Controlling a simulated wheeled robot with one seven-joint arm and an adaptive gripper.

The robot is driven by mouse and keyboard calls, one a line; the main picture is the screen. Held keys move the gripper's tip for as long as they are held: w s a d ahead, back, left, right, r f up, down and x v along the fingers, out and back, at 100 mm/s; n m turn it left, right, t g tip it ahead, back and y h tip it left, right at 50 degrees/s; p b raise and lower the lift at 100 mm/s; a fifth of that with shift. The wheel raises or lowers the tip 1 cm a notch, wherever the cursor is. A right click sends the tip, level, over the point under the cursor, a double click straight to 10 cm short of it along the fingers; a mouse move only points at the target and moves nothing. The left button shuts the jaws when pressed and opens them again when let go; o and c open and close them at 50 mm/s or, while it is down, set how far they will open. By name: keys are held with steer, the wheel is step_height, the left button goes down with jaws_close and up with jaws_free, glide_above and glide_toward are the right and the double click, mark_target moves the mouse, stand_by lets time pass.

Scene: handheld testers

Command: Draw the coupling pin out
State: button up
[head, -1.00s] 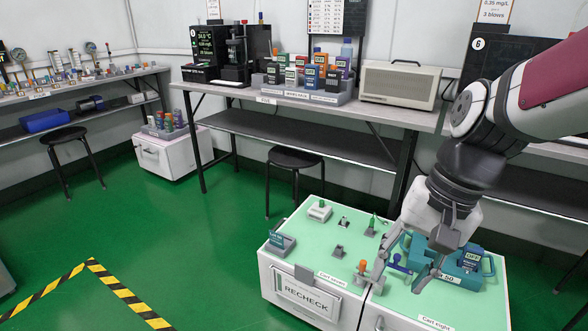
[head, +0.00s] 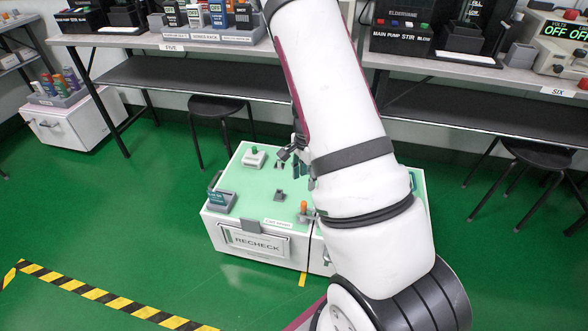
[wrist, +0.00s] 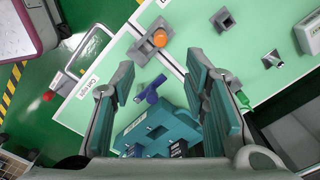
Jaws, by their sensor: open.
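An orange round knob (wrist: 160,38), which looks like the coupling pin's top, stands in a grey bracket (wrist: 141,50) at the seam between the two mint-topped carts. It also shows in the head view (head: 304,206), upright, just left of my arm. In the wrist view my gripper (wrist: 160,68) is open and empty, its teal-padded fingers spread apart. The knob lies beyond the fingertips, roughly between their lines, and nothing touches it. The pin's shaft is hidden inside the bracket. My arm hides most of the gripper in the head view.
A teal case (wrist: 155,130) and a blue T-shaped piece (wrist: 150,90) lie between the fingers in the wrist view. Small grey holders (head: 279,196) stand on the cart top. A bench (head: 190,85) and black stools (head: 218,106) stand behind.

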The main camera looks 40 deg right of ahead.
mark_target(304, 202)
step_height(304, 202, down, 14)
steer(key=b, duration=0.6)
steer(key=shift+r, duration=0.1)
jaws_close()
